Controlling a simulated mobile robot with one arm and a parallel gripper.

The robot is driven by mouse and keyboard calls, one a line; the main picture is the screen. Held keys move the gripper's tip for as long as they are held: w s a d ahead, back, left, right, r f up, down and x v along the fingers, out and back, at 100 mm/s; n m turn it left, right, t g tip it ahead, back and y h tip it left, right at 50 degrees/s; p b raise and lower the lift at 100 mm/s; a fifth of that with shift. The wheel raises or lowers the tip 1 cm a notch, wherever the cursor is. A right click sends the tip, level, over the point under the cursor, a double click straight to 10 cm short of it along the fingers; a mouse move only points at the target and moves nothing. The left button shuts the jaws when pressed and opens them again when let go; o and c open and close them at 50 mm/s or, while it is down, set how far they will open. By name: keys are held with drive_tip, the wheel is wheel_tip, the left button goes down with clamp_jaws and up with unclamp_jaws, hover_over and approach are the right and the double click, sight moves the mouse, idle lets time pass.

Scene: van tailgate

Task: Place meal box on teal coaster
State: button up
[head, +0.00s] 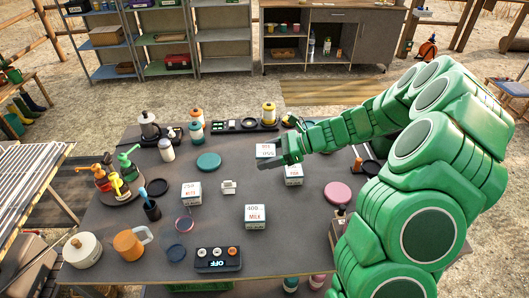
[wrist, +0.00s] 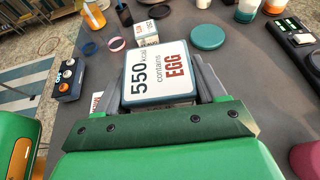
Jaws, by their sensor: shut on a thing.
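The meal box my gripper holds is white with a blue-grey lower edge. In the wrist view its top (wrist: 160,72) reads 550 kcal, contains EGG. In the head view this box (head: 265,150) is at my gripper (head: 270,162), near the middle of the table. My gripper's fingers (wrist: 161,85) are shut on its two sides. The teal coaster (head: 208,161) lies flat and bare on the table, left of the held box. It also shows in the wrist view (wrist: 207,37), beyond the box to the right. The gap under the box cannot be judged.
Other labelled boxes stand nearby: one (head: 294,175) close under my arm, a MILK box (head: 255,217) in front, and one (head: 191,193) below the coaster. A white-and-teal bottle (head: 197,132) stands just behind the coaster. A pink coaster (head: 338,192) lies right.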

drive_tip(key=shift+s+a+r, duration=0.2)
drive_tip(key=shift+s, duration=0.05)
drive_tip(key=a+r, duration=0.2)
drive_tip(key=a, duration=1.3)
hover_over(209, 160)
drive_tip(key=shift+n+g, duration=0.3)
drive_tip(key=shift+g, duration=0.1)
drive_tip(key=shift+s+d+f, duration=0.1)
drive_tip(key=shift+f, duration=2.35)
drive_tip(key=shift+s+d+f, duration=0.1)
drive_tip(key=shift+f, duration=2.35)
drive_tip(key=shift+w+a+f, duration=0.1)
drive_tip(key=shift+w+f, duration=0.05)
drive_tip(key=shift+f, duration=1.55)
drive_tip(key=shift+f, duration=0.1)
drive_tip(key=o, duration=1.1)
